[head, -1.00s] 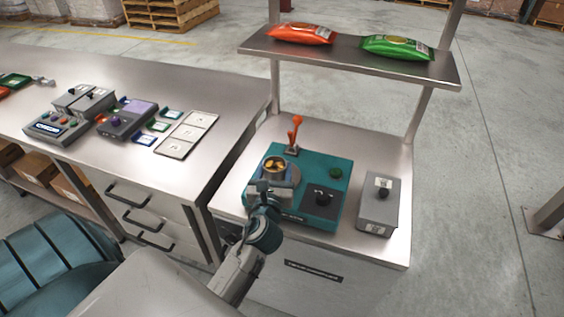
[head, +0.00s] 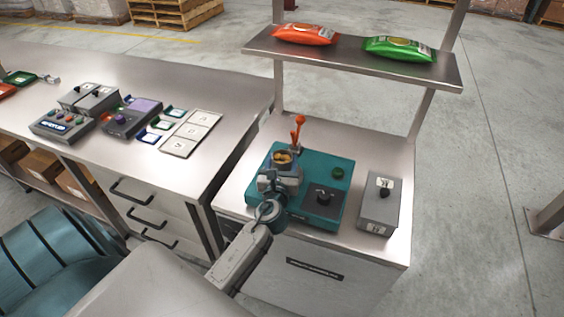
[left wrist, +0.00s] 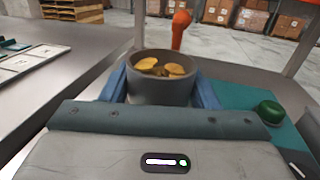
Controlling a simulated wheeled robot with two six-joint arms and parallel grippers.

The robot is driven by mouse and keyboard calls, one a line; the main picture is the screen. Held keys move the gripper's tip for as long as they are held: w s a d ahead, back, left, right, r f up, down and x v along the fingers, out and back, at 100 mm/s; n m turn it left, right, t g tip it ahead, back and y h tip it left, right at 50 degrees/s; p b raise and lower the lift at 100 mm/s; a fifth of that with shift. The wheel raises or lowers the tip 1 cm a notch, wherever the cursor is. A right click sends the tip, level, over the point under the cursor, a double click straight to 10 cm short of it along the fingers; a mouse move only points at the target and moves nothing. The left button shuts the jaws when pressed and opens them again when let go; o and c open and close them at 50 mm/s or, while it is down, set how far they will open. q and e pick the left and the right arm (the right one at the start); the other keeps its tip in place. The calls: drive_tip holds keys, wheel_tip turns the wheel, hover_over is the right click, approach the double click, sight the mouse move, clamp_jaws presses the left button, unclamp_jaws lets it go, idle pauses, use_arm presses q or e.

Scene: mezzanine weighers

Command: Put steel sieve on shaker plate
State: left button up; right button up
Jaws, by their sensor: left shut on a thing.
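The steel sieve (head: 283,157) is a round grey cup with several golden pieces in it. It also shows large in the left wrist view (left wrist: 160,92). My left gripper (head: 281,170) is shut on it, with one blue finger at each side. The sieve is upright over the back left part of the teal shaker (head: 322,170). My gripper and the sieve hide the shaker plate under it, so I cannot tell whether the sieve touches it. My right gripper is not in view.
An orange-red lever (head: 298,130) stands close behind the sieve. The shaker has a green button (head: 338,173) and a black knob (head: 323,194). A grey box (head: 379,207) stands to its right. A shelf (head: 350,58) with two bags hangs above the back.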

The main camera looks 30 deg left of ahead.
use_arm(q)
drive_tip(key=shift+f, duration=0.1)
drive_tip(key=o, duration=1.2)
drive_tip(key=shift+r, duration=0.25)
drive_tip(key=b+v, duration=0.3)
drive_tip(key=v, duration=0.9)
drive_tip(key=shift+d+f, duration=0.1)
